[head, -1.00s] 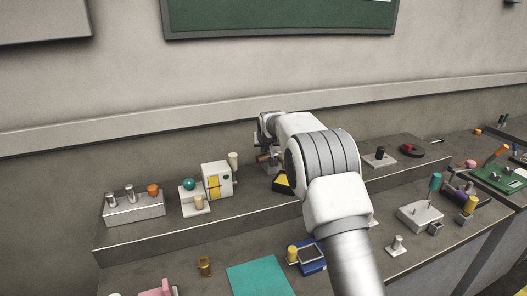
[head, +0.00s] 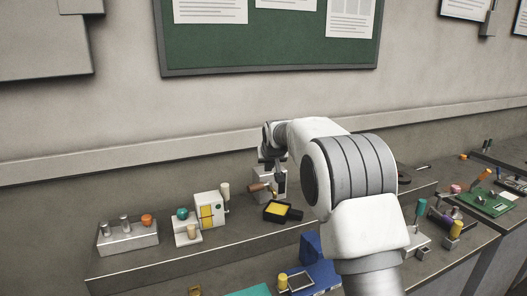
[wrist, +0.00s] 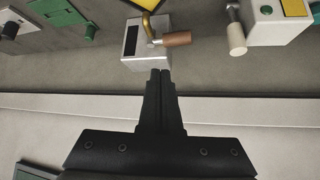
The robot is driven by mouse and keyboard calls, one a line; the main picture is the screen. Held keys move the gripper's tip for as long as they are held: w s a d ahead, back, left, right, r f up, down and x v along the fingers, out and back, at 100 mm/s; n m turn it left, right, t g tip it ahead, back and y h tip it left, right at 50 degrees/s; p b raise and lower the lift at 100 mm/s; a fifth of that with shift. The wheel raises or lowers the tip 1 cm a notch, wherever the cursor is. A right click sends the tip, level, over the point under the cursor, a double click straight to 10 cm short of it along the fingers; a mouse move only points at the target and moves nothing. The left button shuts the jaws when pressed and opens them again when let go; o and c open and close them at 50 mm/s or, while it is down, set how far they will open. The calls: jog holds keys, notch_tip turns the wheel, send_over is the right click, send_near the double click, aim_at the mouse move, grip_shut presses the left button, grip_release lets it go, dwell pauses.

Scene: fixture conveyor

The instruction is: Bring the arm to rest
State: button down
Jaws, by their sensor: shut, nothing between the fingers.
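My arm (head: 350,185) reaches over the grey bench toward the wall, bent at its joints. My gripper (head: 271,162) is at the far end of it, above the raised back shelf. In the wrist view my gripper (wrist: 160,74) is shut, its two black fingers together with nothing between them. The fingertips point at a light box (wrist: 145,45) with a black slot, a brass bent rod and a brown handle (wrist: 177,39). I cannot tell how much gap there is to the box. In the head view this box (head: 277,186) stands on the shelf just below my gripper.
On the shelf are a black tray with a yellow inside (head: 278,210), a white box with a yellow panel (head: 209,209) and a grey block with pegs (head: 128,237). A blue fixture (head: 318,270) is on the lower bench. A green board (head: 270,35) hangs on the wall.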

jog(key=s+d+r+g, duration=0.1)
jog(key=s+d+r, duration=0.2)
jog(key=s, duration=0.5)
jog(key=s+d+r+m, duration=0.1)
jog(key=s+d+r, duration=0.25)
jog(key=s, duration=0.55)
jog(key=s+d+r+g, duration=0.1)
jog(key=s+d+r, duration=0.25)
jog(key=s, duration=0.45)
jog(key=s+d+f, duration=0.1)
jog(key=s+f, duration=0.2)
jog(key=s, duration=0.9)
jog(key=s+d+f+g+h, duration=0.1)
jog(key=s+f, duration=0.3)
jog(key=s, duration=0.9)
jog(key=shift+d+f, duration=0.15)
jog(key=shift+d, duration=0.2)
